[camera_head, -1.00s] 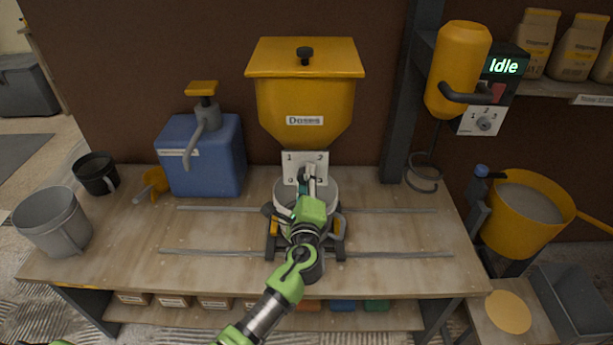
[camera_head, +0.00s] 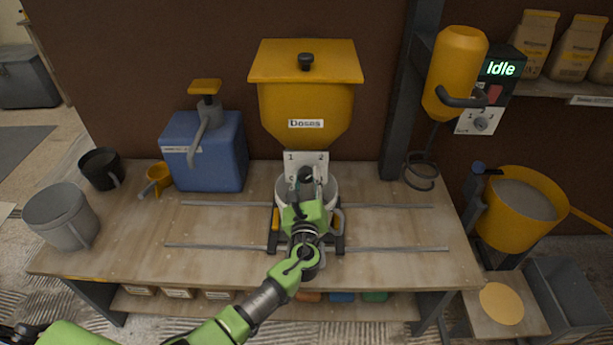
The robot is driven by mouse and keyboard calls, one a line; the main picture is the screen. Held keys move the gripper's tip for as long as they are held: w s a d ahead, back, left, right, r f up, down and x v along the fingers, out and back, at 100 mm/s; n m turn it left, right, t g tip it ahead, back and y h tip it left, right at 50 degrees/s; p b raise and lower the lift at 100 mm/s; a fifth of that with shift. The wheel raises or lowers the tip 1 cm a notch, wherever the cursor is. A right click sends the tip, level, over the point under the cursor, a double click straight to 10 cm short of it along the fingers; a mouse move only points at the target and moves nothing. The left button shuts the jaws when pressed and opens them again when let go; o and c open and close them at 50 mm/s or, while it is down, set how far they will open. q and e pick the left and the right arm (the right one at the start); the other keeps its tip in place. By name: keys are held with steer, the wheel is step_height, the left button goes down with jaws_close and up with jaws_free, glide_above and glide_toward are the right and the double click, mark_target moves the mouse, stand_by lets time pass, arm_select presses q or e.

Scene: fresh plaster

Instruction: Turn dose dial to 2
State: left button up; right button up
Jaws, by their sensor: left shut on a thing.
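The dose dial's white plate (camera_head: 292,158) is on the front of the yellow hopper labelled "Doses" (camera_head: 305,103). Digits 1 and 2 show along its top; its lower part is covered by my gripper. My left gripper (camera_head: 306,178) is in front of the plate, shut on the dose dial. My right gripper is not in view.
A white bucket (camera_head: 333,190) stands below the hopper, partly behind my gripper. A blue pump container (camera_head: 215,160), grey jug (camera_head: 58,218) and black mug (camera_head: 98,170) stand left on the bench. At right, a control box reads "Idle" (camera_head: 501,68), above a yellow mixing drum (camera_head: 515,228).

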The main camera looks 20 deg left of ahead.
arm_select(q)
steer(key=shift+w+a+r+m, duration=0.1)
steer(key=shift+w+r+m, duration=0.05)
steer(key=shift+r+m, duration=0.15)
stand_by(0.4)
steer(key=o, duration=1.1)
steer(key=shift+f, duration=0.25)
steer(key=v, duration=1.2)
